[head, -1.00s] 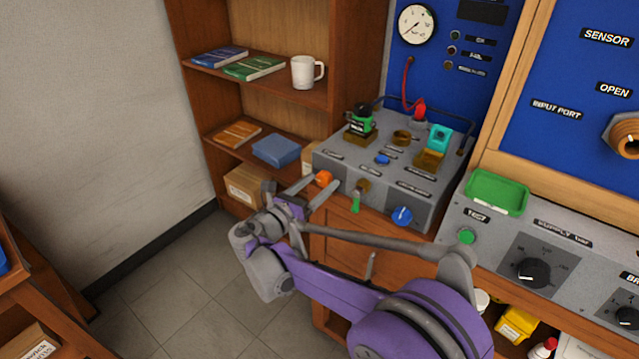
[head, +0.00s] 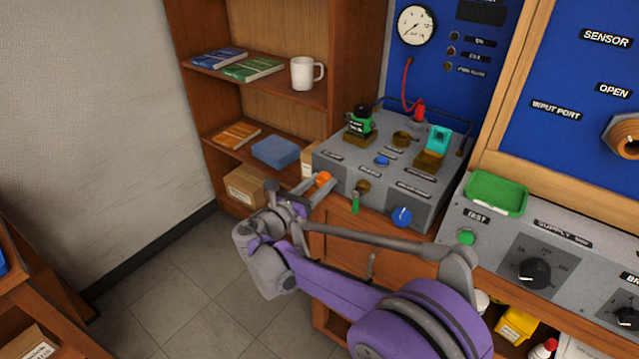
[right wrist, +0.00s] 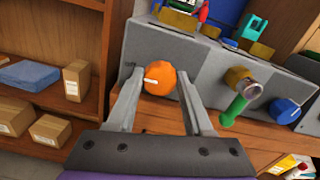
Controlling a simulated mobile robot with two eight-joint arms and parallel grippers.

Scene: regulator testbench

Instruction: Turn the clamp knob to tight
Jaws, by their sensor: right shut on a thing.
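The orange round knob (head: 323,178) is on the left front face of the grey testbench box (head: 385,200). In the right wrist view the knob (right wrist: 160,80) has a white pointer mark that points left. My right gripper (head: 317,185) is shut on the knob, one finger on each side, as the right wrist view (right wrist: 159,76) shows. The fingers hide part of the knob in the head view. The label above it is too small to read. My left gripper is not in view.
Right of the knob, a green-handled lever (head: 356,201) and a blue knob (head: 402,216) sit on the same box. A green fixture (head: 361,121) and a teal clip (head: 438,138) stand on top. Shelves (head: 262,75) with books and a mug are at the back left.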

